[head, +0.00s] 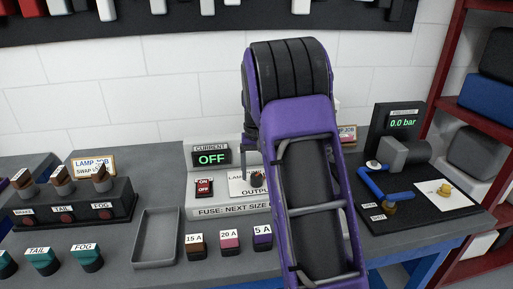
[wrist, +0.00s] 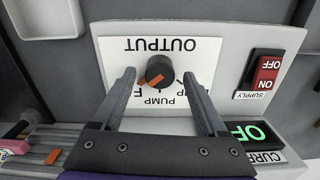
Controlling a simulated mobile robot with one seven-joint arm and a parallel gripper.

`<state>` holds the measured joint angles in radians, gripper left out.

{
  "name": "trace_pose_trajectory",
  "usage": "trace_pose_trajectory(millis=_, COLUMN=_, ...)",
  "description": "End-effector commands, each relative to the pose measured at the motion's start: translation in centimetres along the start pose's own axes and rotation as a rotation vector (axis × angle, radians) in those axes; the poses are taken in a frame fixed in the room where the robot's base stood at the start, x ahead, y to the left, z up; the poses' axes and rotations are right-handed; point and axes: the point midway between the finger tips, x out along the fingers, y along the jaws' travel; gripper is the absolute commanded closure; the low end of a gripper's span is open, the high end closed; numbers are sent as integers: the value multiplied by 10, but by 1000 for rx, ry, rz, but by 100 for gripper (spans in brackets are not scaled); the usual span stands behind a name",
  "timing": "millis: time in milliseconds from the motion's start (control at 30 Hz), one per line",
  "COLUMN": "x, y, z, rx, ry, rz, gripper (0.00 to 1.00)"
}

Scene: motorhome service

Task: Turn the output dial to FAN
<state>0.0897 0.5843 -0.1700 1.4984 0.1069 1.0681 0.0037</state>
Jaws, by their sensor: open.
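The output dial (wrist: 161,70) is a round black knob with an orange pointer mark, on a white plate (wrist: 118,50) lettered OUTPUT. The wrist view shows the plate upside down. The pointer slants to the lower left there. PUMP is readable below the knob; other lettering is partly hidden, and I cannot read FAN. My gripper (wrist: 159,77) is open, with one finger on each side of the knob and visible gaps between. In the head view my purple arm covers most of the dial plate (head: 240,184) and the gripper.
A red supply switch (wrist: 266,75) and a green OFF current display (wrist: 252,132) sit beside the dial plate. Fuses (head: 229,240) and an empty grey tray (head: 137,240) are in front on the bench. A pump rig (head: 405,154) reading 0.0 bar stands right.

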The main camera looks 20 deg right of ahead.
Motion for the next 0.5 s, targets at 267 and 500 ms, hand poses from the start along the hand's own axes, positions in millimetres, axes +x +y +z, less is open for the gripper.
trace_pose_trajectory(millis=267, x=-64, y=0, z=-1, rx=0, ry=6, rz=0, gripper=24)
trace_pose_trajectory(millis=500, x=-120, y=0, z=-1, rx=0, ry=5, rz=-1, gripper=24)
